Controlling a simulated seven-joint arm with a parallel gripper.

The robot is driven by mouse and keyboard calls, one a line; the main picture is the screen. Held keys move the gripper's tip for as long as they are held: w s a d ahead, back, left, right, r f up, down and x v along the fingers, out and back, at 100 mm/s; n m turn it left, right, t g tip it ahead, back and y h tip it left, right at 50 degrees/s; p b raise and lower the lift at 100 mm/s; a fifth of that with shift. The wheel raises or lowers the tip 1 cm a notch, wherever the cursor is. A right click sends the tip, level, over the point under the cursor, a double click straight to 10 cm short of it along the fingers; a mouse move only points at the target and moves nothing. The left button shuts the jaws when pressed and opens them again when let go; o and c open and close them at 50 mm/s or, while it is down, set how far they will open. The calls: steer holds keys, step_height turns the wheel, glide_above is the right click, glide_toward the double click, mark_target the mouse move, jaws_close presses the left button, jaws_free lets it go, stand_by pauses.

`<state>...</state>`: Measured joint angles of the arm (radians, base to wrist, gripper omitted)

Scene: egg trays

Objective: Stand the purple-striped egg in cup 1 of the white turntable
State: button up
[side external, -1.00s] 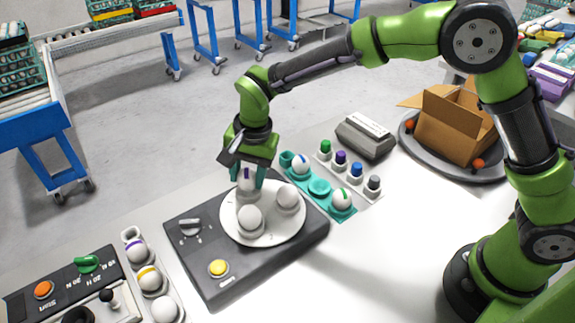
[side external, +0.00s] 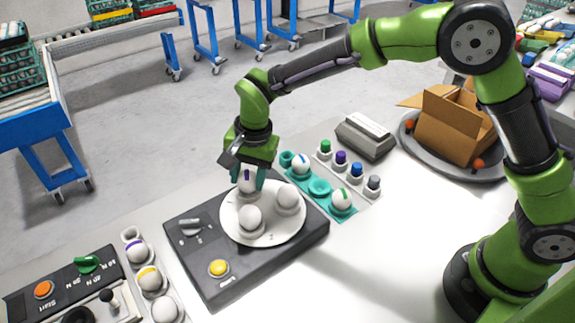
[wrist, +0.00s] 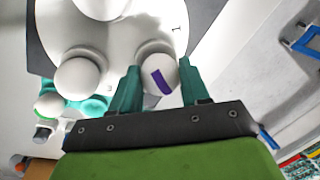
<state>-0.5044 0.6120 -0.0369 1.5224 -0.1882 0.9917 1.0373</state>
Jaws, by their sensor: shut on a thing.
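The purple-striped egg (side external: 246,184) is white with a short purple bar. It stands at a cup at the back of the white turntable (side external: 268,232). My gripper (side external: 251,179) points down with its teal fingers on either side of this egg, shut on it. In the wrist view the egg (wrist: 157,79) sits between the fingertips (wrist: 160,68), over a white cup (wrist: 152,47). A numeral 1 shows on the turntable (wrist: 188,16) beside that cup. The egg's underside is hidden, so I cannot tell whether it is fully seated.
Two other white domes (side external: 250,217) (side external: 287,196) are on the turntable. A teal tray (side external: 342,212) with blue- and green-striped eggs lies to the right. A left rack (side external: 131,233) holds banded eggs. The turntable's base has a yellow button (side external: 218,268) and a knob (side external: 190,228).

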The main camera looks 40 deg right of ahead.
steer(key=shift+f, duration=0.35)
stand_by(0.3)
steer(key=o, duration=0.7)
steer(key=shift+o, duration=0.2)
steer(key=shift+r, duration=0.1)
step_height(320, 180, up, 16)
steer(key=s+d, duration=0.1)
steer(key=s, duration=0.1)
steer(key=shift+d+r, duration=0.25)
steer(key=shift+d, duration=0.15)
steer(key=shift+d, duration=0.1)
